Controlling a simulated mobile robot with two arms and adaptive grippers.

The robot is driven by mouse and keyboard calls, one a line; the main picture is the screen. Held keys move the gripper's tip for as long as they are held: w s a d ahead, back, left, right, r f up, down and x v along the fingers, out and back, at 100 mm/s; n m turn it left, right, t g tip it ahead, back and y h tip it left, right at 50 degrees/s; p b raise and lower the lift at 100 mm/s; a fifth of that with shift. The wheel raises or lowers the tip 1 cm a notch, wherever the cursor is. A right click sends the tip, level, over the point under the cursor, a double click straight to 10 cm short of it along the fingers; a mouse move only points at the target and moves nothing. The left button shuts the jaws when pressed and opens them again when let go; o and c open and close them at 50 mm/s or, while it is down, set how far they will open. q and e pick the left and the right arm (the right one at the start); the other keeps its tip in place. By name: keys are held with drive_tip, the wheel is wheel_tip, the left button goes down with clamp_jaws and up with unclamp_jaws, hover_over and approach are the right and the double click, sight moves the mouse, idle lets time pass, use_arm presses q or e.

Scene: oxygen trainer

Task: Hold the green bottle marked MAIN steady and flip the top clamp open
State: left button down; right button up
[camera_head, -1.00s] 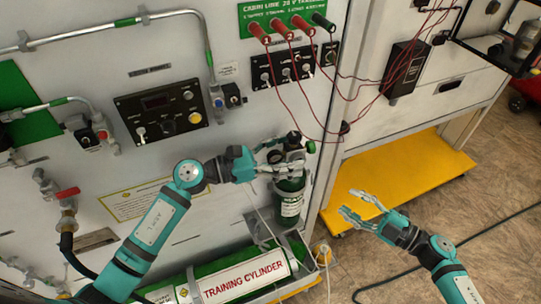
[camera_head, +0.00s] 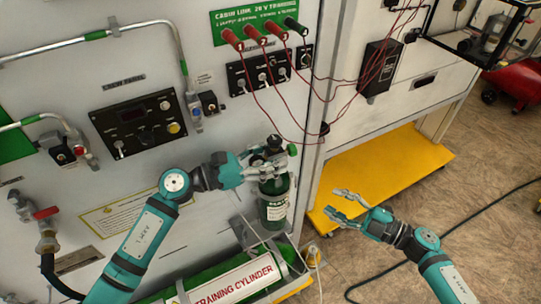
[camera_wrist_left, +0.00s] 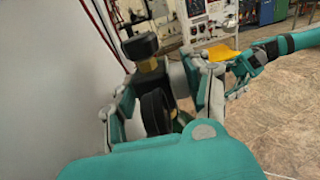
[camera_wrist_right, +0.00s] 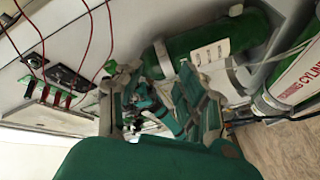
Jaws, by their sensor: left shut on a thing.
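The green bottle marked MAIN (camera_head: 274,204) stands upright against the panel in the head view. My left gripper (camera_head: 258,172) is shut on its valve top, just above the green body. In the left wrist view, the fingers of my left gripper (camera_wrist_left: 162,95) flank the valve, with a black knob (camera_wrist_left: 141,46) and a dark round part between them. I cannot clearly tell the top clamp from the valve parts and fingers. My right gripper (camera_head: 343,204) is open and empty, to the right of the bottle. Its spread fingers (camera_wrist_right: 160,105) show in the right wrist view.
The training cylinder (camera_head: 234,284) lies below the bottle. Red leads (camera_head: 300,105) hang from the panel above and to the right. A yellow platform (camera_head: 385,172) is behind my right gripper. A dark cable (camera_head: 460,232) crosses the open floor.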

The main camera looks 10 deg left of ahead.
drive_tip(key=shift+a, duration=0.1)
drive_tip(key=c, duration=0.3)
drive_tip(key=shift+a+m, duration=0.3)
drive_tip(key=shift+m, duration=0.1)
drive_tip(key=shift+c, duration=1.4)
drive_tip(key=a+m+g, duration=0.1)
drive_tip(key=m, duration=0.1)
drive_tip(key=a+m+g+y, duration=0.1)
drive_tip(key=a+m, duration=0.1)
drive_tip(key=m, duration=0.1)
drive_tip(key=shift+w+a+f+y, duration=0.1)
drive_tip(key=shift+w+y, duration=0.1)
drive_tip(key=shift+y, duration=0.1)
clamp_jaws()
drive_tip(key=w+d+m+g, duration=0.1)
drive_tip(key=w+d+m, duration=0.1)
drive_tip(key=m, duration=0.7)
drive_tip(key=w+d+m+g, duration=0.1)
drive_tip(key=w+m, duration=0.4)
drive_tip(key=m, duration=0.5)
drive_tip(key=shift+d+m, duration=0.3)
drive_tip(key=shift+d, duration=0.55)
